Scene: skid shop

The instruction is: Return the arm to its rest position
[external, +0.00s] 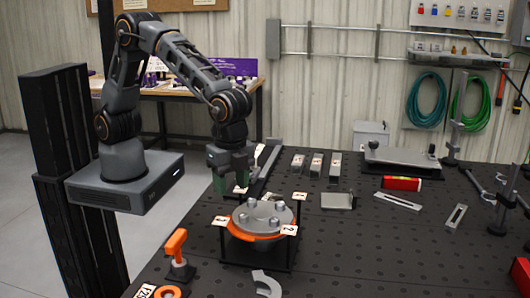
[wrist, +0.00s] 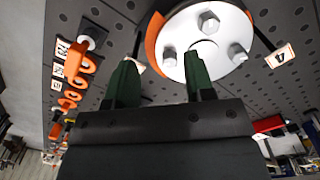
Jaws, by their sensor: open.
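My gripper (external: 232,180) hangs from my bent arm and points down, just behind and to the left of a round grey flange (external: 262,216) in the external view. Its green fingers stand apart with nothing seen between them, and they also show in the wrist view (wrist: 156,85). The flange has several bolt heads and an orange ring under it, and sits on a black stand (external: 288,252) with numbered tags. The wrist view shows the flange (wrist: 205,40) past the fingertips. I cannot tell the exact height of the fingers above the table.
The black perforated table (external: 340,255) carries an orange-topped tool (external: 177,252) and a grey C-shaped piece (external: 266,284) in front. Several small blocks stand behind the flange. Air above the table is clear.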

